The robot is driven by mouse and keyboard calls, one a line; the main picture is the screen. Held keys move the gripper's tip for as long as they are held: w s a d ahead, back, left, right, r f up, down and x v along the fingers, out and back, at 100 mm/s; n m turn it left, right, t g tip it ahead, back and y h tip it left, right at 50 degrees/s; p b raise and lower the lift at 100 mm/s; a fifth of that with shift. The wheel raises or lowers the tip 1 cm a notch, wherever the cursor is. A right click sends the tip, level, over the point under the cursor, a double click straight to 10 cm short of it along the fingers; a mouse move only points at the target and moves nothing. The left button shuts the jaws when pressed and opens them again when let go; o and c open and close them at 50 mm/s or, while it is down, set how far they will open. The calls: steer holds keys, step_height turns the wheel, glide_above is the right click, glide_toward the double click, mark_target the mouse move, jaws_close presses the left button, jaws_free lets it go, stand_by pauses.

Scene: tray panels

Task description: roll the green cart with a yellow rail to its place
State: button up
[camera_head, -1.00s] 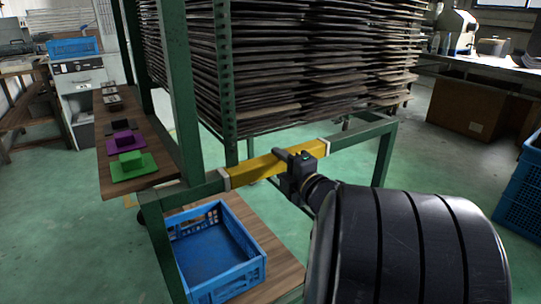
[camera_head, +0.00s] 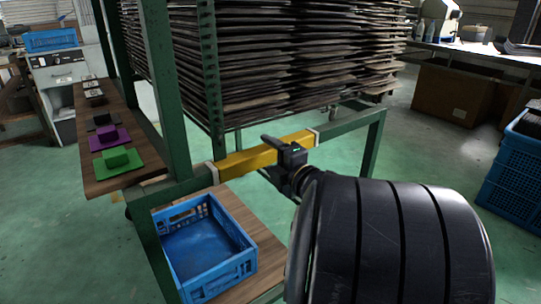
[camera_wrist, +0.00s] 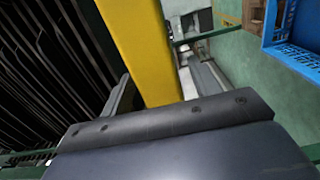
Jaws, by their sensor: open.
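The green cart (camera_head: 207,85) stands in front of me, with a dark stack of thin panels on its upper part. Its yellow rail (camera_head: 245,160) runs along the near side; in the wrist view the rail (camera_wrist: 144,50) is a broad band. My gripper (camera_head: 274,155) is at the right part of the rail. Its jaws are open, with one finger on each side of the rail in the wrist view; whether they touch it I cannot tell. The rail's underside at the gripper is hidden. The cart's place is not marked clearly in view.
A blue crate (camera_head: 205,255) sits on the cart's lower wooden shelf. A side board (camera_head: 110,172) holds green, purple and dark blocks. Blue crates (camera_head: 512,175) stand at the right, and a brown box (camera_head: 455,95) is under the back bench. Green floor is open between them.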

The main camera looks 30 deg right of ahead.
steer(key=s+p, duration=0.2)
steer(key=s, duration=0.9)
steer(key=shift+d+p, duration=0.15)
steer(key=shift+p, duration=0.2)
steer(key=shift+w, duration=0.15)
steer(key=w+b, duration=0.1)
steer(key=w, duration=0.6)
steer(key=w+b, duration=0.1)
steer(key=w, duration=0.2)
steer(key=shift+w+a+b, duration=0.25)
steer(key=shift+w+b, duration=0.1)
steer(key=shift+w, duration=0.05)
steer(key=shift+s, duration=0.1)
